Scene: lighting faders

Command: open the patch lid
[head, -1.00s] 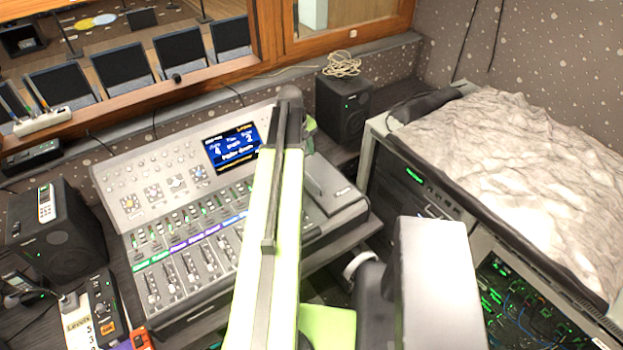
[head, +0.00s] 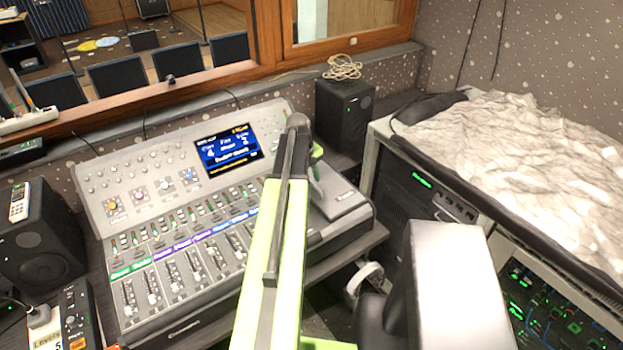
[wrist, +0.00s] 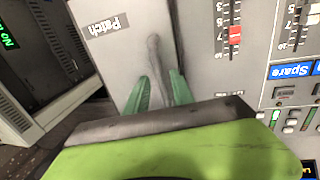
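The patch lid (head: 345,197) is a grey panel at the right end of the mixing console, partly hidden behind my arm in the head view. In the wrist view the lid (wrist: 112,55) bears an upside-down "Patch" label, and a slim grey handle (wrist: 154,55) runs along it. It looks closed, lying along the console top. My gripper (wrist: 158,76) has two green fingers standing apart, one on each side of the handle. I cannot tell whether they touch it. In the head view my gripper (head: 316,172) is mostly hidden behind my arm, over the lid.
The mixing console (head: 177,316) has faders and a lit screen (head: 228,150). A black speaker (head: 342,112) stands behind the lid. An equipment rack (head: 411,205), with grey crumpled material (head: 520,155) on top, stands to the right. A second speaker (head: 40,240) is at the left.

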